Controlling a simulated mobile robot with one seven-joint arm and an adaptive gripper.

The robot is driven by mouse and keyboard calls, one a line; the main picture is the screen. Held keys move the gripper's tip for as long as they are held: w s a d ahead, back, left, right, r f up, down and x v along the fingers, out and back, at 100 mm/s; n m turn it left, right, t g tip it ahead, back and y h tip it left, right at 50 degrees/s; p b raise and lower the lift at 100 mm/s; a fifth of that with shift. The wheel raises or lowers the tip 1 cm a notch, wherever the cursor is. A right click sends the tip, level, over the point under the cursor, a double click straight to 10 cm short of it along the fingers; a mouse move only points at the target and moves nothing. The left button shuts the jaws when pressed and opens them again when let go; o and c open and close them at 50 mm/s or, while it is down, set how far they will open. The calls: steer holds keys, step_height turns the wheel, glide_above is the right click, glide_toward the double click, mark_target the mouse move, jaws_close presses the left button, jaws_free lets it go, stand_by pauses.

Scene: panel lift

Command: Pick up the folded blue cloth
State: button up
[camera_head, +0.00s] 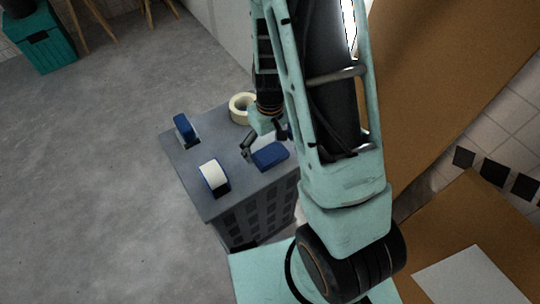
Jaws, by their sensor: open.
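The folded blue cloth (270,156) looks like a flat blue rectangle on top of the grey crate-like stand (190,170), near its right side. My gripper (262,145) is open, with its dark fingers just behind and above the cloth. I cannot tell whether a finger touches the cloth. Nothing shows between the fingers. My arm comes down from the top and hides the right part of the stand.
On the stand are a cream tape roll (241,108) at the back, a blue upright object (183,129) at the left and a white-and-blue roll (213,177) at the front. Brown panels (440,80) stand at the right. A teal box (45,45) is far left. The grey floor at left is clear.

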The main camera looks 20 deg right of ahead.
mark_target(270, 155)
steer(key=shift+w+f, duration=0.1)
steer(key=shift+f, duration=1.35)
steer(key=shift+c, duration=0.5)
steer(key=c, duration=1.1)
steer(key=shift+r, duration=0.15)
